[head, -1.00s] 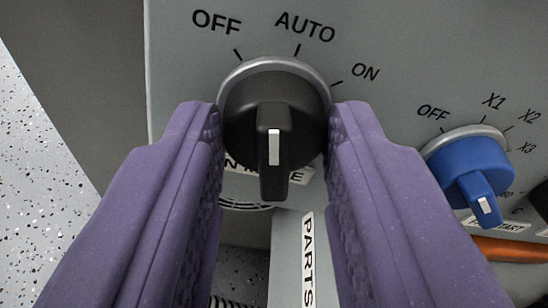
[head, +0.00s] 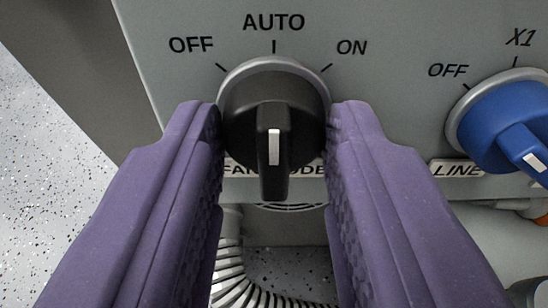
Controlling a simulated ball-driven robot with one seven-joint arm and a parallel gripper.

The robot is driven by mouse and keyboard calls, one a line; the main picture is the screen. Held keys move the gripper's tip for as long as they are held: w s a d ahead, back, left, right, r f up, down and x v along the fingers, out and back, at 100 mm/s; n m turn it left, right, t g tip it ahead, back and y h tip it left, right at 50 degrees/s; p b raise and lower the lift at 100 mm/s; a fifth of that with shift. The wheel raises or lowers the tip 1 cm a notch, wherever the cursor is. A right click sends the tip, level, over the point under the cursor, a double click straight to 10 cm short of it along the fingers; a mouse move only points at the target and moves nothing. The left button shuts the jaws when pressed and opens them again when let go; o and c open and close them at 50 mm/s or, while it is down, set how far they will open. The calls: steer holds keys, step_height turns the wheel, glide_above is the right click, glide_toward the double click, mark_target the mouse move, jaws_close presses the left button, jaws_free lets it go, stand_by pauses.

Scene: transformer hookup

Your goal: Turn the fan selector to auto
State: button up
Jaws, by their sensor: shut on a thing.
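The fan selector (head: 274,187) is a round black knob with a grey ring and a raised black bar bearing a white line. OFF, AUTO (head: 274,22) and ON are printed above it, each with a tick. The white line stands upright in the picture, in line with the AUTO tick. The label (head: 308,168) below, partly hidden by the knob, appears to read FAN MODE. My gripper (head: 274,125) has purple fingers on the left and right sides of the knob and is shut on it.
A blue knob (head: 497,122) with OFF and X1 marks stands to the right, above a LINE label (head: 457,170). A ribbed pale hose (head: 232,278) hangs below the panel. Speckled floor (head: 45,170) shows at left.

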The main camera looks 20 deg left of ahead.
steer(key=o, duration=1)
steer(key=p+v, duration=0.3)
steer(key=v, duration=0.4)
steer(key=shift+s+d+r+p, duration=0.1)
steer(key=shift+s+d+p, duration=0.05)
steer(key=shift+s+p, duration=0.2)
